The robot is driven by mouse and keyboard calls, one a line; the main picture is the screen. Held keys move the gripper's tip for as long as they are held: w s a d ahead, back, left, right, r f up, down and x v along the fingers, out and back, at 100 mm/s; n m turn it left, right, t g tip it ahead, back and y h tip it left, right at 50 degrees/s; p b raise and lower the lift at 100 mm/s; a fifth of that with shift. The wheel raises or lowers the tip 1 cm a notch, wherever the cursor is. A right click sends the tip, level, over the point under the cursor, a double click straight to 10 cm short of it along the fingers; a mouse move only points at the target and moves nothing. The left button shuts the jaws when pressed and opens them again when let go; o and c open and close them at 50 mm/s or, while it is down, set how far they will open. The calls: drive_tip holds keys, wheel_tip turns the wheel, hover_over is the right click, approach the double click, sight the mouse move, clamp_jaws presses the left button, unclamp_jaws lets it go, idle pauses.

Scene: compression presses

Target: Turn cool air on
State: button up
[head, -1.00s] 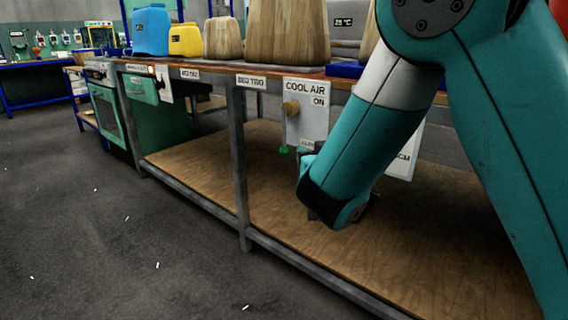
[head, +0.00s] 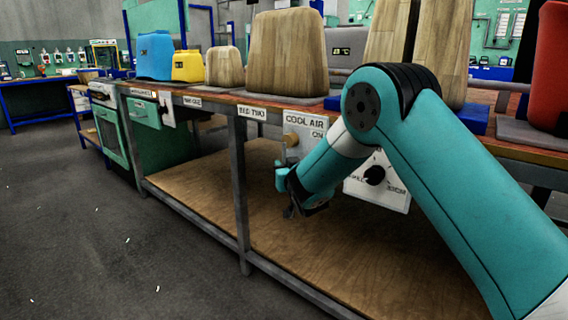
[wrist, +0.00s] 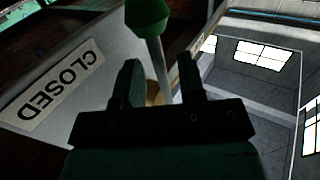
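The cool air panel (head: 304,124) is a pale plate under the table edge, with a label reading COOL AIR ON and a brown round pivot (head: 291,139). In the wrist view a thin metal lever (wrist: 157,52) with a green knob (wrist: 147,15) runs between the two fingers of my gripper (wrist: 160,64). The fingers stand apart on either side of the lever, with a gap visible; contact is not clear. A CLOSED label (wrist: 50,92) is on the panel at left. In the head view my gripper (head: 290,209) is partly hidden below the panel, and the lever is hidden.
A dial box (head: 378,181) with a black knob hangs just right of my forearm. The table edge (head: 225,104) runs above, with wooden blocks (head: 287,55) on top. A lower wooden shelf (head: 265,212) lies below. A table leg (head: 240,185) stands to the left.

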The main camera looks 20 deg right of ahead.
drive_tip(key=shift+w, duration=0.85)
clamp_jaws()
drive_tip(key=shift+a+p, duration=0.1)
drive_tip(key=shift+p, duration=0.2)
